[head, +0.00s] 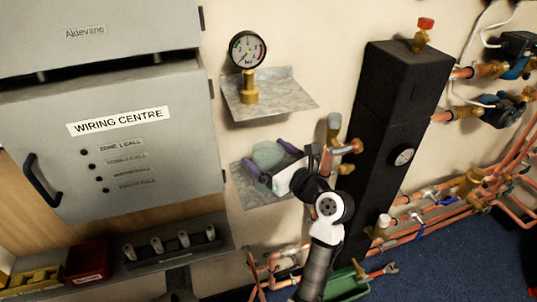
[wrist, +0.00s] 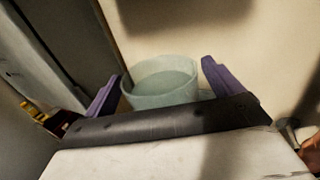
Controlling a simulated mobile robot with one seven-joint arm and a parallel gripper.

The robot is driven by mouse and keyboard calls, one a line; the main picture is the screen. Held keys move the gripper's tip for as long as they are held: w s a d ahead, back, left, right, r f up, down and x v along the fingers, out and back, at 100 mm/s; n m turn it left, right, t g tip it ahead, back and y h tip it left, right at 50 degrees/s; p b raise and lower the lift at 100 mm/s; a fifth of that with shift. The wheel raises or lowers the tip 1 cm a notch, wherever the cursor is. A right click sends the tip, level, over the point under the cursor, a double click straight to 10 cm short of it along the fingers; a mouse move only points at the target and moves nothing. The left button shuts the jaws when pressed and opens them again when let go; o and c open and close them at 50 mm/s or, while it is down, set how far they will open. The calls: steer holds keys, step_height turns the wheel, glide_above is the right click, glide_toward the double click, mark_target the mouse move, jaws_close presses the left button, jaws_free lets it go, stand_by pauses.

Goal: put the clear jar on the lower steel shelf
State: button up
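The clear jar (head: 268,155), pale green and see-through, is at the lower steel shelf (head: 243,188), over its back part. Whether its base touches the shelf is hidden. My gripper (head: 266,156) reaches in from the lower right, its purple fingers on either side of the jar. In the wrist view the jar (wrist: 160,84) is upright between the two fingertips of my gripper (wrist: 161,68), which appear to press on its sides. Its lower part is hidden behind the dark gripper body.
The upper steel shelf (head: 268,95) with a pressure gauge (head: 247,50) hangs just above. A grey wiring cabinet (head: 120,135) stands to the left. A black column (head: 380,130) and copper pipes are close on the right. A red bin (head: 87,261) sits lower left.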

steer(key=shift+r, duration=0.15)
steer(key=b+v, duration=0.2)
steer(key=v, duration=1)
stand_by(0.3)
